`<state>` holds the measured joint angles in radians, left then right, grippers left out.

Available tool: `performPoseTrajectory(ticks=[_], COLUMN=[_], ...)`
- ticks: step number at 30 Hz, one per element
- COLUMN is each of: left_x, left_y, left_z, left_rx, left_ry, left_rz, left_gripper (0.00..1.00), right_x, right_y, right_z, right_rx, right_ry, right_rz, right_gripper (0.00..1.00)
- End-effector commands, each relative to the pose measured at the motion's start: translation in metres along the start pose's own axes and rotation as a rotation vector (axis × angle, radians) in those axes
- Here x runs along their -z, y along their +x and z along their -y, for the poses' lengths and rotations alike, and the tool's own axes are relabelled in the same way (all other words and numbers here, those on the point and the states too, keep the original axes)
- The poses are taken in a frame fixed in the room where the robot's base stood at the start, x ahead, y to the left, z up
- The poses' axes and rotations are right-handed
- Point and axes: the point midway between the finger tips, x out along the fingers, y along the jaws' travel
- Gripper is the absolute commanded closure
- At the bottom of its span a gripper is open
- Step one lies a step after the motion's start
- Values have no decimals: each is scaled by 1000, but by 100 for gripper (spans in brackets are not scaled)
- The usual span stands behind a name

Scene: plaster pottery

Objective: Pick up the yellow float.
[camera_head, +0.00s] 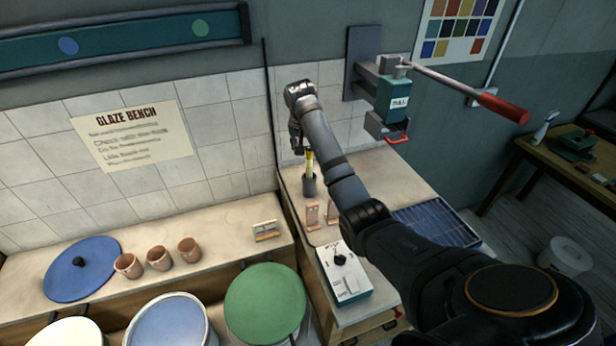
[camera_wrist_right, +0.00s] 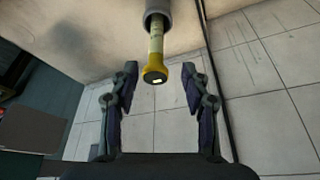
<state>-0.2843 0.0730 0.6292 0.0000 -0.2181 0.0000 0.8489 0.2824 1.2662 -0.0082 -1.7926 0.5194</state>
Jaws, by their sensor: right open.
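The yellow float (camera_head: 310,162) stands upright in a grey cylindrical holder (camera_head: 309,187) on the right-hand bench. In the right wrist view the float (camera_wrist_right: 155,66) shows a pale striped stem and a wider yellow end, and its other end goes into the grey holder (camera_wrist_right: 158,12). My right gripper (camera_head: 297,141) is just above and beside the float in the head view. In the wrist view my right gripper (camera_wrist_right: 160,80) is open, with the float's yellow end seen between its fingertips. No contact is visible. My left gripper is not in view.
Pinkish stands (camera_head: 313,214) and a white control box (camera_head: 343,272) stand in front of the holder. The tiled wall is close behind. A wall-mounted press with a red-handled lever (camera_head: 503,107) is at the right. Clay cups (camera_head: 158,258) stand on the left bench.

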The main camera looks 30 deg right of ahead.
Motion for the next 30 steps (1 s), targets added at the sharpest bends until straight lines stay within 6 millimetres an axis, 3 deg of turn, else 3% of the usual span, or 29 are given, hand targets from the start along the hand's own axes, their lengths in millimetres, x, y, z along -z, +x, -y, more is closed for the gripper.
performPoseTrajectory(ticks=[3,5,12,15,20,24,30], left_x=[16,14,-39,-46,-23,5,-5], left_y=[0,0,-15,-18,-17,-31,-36], left_z=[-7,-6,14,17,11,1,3], left_rx=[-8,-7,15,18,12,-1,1], left_ry=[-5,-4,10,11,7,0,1], left_rz=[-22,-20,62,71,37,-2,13], left_gripper=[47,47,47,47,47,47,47], right_x=[1,1,2,2,1,3,3], right_y=[-1,-1,35,47,52,67,98], right_z=[0,0,0,0,0,-4,-4], right_rx=[1,1,-2,0,1,-2,0], right_ry=[2,2,2,2,2,2,1], right_rz=[0,0,3,0,-1,3,2], right_gripper=[53,53,53,53,53,53,53])
